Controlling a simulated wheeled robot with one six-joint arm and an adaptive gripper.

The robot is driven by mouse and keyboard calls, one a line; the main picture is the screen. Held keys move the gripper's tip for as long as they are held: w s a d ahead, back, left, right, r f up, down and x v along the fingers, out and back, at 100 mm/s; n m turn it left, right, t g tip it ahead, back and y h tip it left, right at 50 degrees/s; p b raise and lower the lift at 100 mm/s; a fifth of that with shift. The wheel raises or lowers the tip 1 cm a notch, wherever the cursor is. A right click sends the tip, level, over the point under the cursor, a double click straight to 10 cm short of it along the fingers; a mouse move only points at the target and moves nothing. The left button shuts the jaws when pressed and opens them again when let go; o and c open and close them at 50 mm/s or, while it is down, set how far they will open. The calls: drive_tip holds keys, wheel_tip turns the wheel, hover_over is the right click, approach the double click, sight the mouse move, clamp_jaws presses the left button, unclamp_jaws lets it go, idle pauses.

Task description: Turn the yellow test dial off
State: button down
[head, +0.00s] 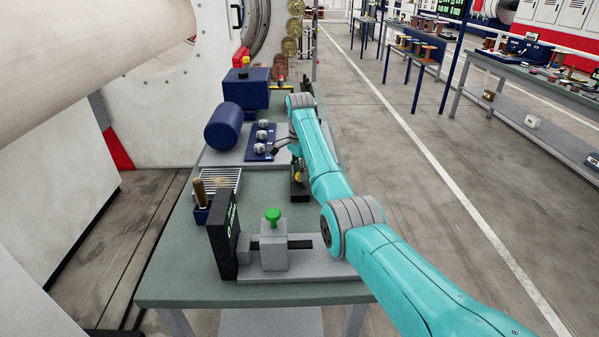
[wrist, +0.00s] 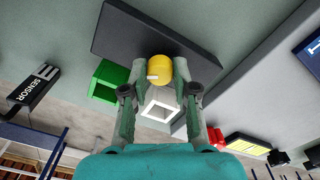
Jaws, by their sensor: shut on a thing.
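The yellow test dial (wrist: 159,68) shows in the wrist view as a rounded yellow knob with a small white mark on its near side. It sits against a dark plate (wrist: 120,35). My gripper (wrist: 166,72) has its two fingers on either side of the dial and is shut on it. Which way the dial points is hard to tell. In the head view the arm reaches over the green bench (head: 180,255), and the arm partly hides the gripper end, so the dial is not clear there.
Near the dial are a green block (wrist: 108,80), a white square frame (wrist: 160,109) and a black box marked SENSOR (wrist: 35,88). On the bench stand a blue cylinder (head: 223,127), a grey block with a green knob (head: 273,218) and a black upright panel (head: 224,235).

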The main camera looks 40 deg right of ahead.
drive_tip(key=n, duration=1.1)
idle(0.3)
drive_tip(key=shift+n, duration=0.4)
drive_tip(key=c, duration=0.9)
unclamp_jaws()
drive_tip(key=shift+r, duration=0.1)
wheel_tip(320, 180, up, 7)
drive_tip(key=shift+r, duration=0.15)
